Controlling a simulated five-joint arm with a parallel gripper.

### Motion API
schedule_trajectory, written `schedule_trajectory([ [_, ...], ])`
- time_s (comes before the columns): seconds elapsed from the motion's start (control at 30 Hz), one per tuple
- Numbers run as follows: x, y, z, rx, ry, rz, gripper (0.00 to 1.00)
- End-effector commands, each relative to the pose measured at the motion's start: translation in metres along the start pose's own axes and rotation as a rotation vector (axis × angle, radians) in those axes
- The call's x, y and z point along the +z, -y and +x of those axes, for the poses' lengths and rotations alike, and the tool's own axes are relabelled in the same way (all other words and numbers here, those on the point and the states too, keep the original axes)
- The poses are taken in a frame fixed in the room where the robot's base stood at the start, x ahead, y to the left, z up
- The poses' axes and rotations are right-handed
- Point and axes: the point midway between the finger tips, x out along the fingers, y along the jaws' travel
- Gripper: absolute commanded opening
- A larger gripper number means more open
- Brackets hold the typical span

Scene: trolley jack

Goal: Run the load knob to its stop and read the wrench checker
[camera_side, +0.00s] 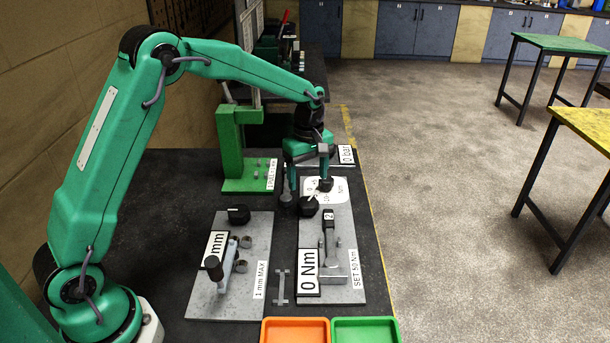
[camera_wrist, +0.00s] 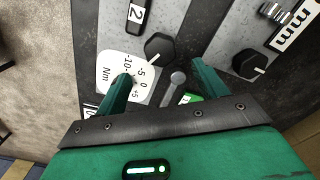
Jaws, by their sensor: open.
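The wrench checker is a grey plate (camera_side: 346,236) with a display (camera_side: 309,286) reading "0 Nm" and a "SET 50 Nm" label. A black knob (camera_side: 308,206) sits at its far end; it also shows in the wrist view (camera_wrist: 158,48) with a white pointer line. Beside it is a white Nm scale (camera_wrist: 113,62) marked -10, -5, 0, +5. I cannot read a label naming the load knob. My gripper (camera_side: 306,194) is open above this end of the plate. In the wrist view its fingers (camera_wrist: 162,80) are apart and empty, and the left finger covers part of the scale.
Left of the checker is a second plate (camera_side: 207,300) with an "mm" display and its own black knob (camera_side: 238,214). A green stand (camera_side: 232,150) and a "0 bar" display (camera_side: 347,155) are behind. Orange (camera_side: 295,331) and green (camera_side: 366,331) trays stand at the front.

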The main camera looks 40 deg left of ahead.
Motion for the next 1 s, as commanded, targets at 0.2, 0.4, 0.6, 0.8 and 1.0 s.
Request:
schedule_trajectory([
  [0.2,0.000,0.001,0.022,-0.003,0.001,0.001,0.71],
  [0.4,0.000,0.001,0.047,-0.003,0.001,0.001,0.71],
  [0.6,0.000,0.001,0.065,-0.002,0.001,0.001,0.71],
  [0.8,0.000,0.000,0.072,-0.001,0.000,0.002,0.71],
  [1.0,0.000,0.000,0.072,-0.001,0.000,0.002,0.71],
])
